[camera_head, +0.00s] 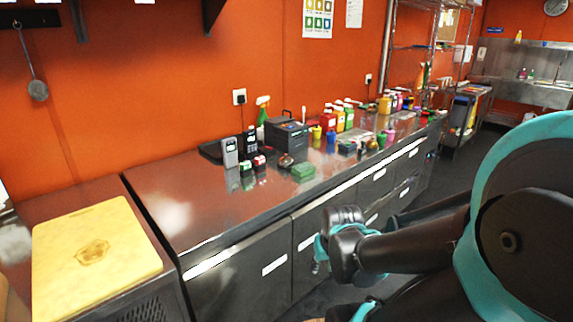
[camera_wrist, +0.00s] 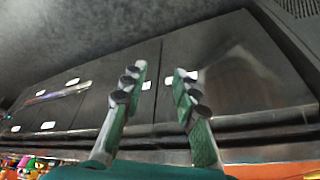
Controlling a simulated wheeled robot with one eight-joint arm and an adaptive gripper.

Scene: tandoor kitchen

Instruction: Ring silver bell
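A small dome-shaped metallic thing (camera_head: 286,160) sits on the steel counter (camera_head: 190,195), in front of a dark box; it looks like the bell, but it is too small to be sure. My gripper (camera_wrist: 158,82) shows in the wrist view with its two green-and-grey fingers apart and nothing between them. In the head view my arm's end is in front of the counter's drawer fronts, below the top and apart from the dome-shaped thing. The fingers are mostly hidden there. No bell can be made out in the wrist view.
A dark box (camera_head: 287,134), a card reader (camera_head: 230,152) and a green sponge-like block (camera_head: 303,172) stand around the dome-shaped thing. Several coloured bottles (camera_head: 345,117) stand farther right. A yellow cutting board (camera_head: 92,257) lies at left. The counter's near-left part is clear.

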